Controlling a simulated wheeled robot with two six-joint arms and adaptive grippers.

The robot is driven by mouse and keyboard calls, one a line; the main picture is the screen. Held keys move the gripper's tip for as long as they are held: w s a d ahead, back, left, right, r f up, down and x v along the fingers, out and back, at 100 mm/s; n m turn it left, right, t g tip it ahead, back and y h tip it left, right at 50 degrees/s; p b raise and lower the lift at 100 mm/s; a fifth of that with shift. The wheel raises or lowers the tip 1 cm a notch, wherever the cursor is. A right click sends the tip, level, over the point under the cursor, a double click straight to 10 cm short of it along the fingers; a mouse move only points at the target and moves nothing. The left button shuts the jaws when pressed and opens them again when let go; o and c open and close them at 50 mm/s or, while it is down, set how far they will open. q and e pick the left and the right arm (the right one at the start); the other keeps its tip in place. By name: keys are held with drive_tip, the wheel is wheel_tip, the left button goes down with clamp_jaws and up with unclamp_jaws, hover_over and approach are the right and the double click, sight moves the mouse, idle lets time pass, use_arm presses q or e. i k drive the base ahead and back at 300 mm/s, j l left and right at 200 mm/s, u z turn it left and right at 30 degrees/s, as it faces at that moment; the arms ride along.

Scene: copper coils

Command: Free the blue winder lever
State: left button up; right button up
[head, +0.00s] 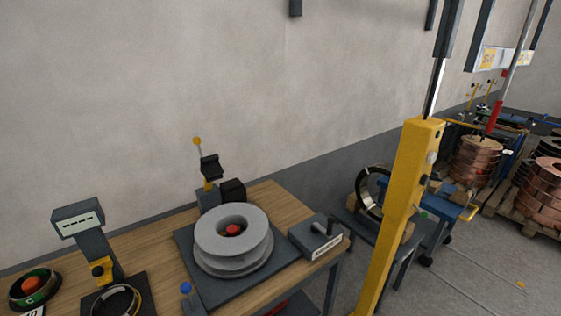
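A small blue knob (186,287), which looks like the top of the blue lever, stands at the front left of the winder's dark base plate (257,269). Its lower part runs down toward the bottom edge of the picture. Nothing is seen touching the knob. The winder carries a grey flanged spool (232,243) with a red hub (232,229). Whether the lever is locked or caught on something cannot be told. Neither of my grippers is in view.
A digital display stand (78,219) and a coil ring (112,301) are left of the winder. A grey box with a handle (318,238) sits right. A yellow post (400,210) rises beyond the wooden table (262,198). Copper coils (477,160) stand far right.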

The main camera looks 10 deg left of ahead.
sight(186, 288)
drive_tip(key=u, duration=1.3)
drive_tip(key=l+u, duration=0.15)
drive_tip(key=l, duration=0.45)
drive_tip(key=k+l+u, duration=0.15)
drive_tip(key=l, duration=0.4)
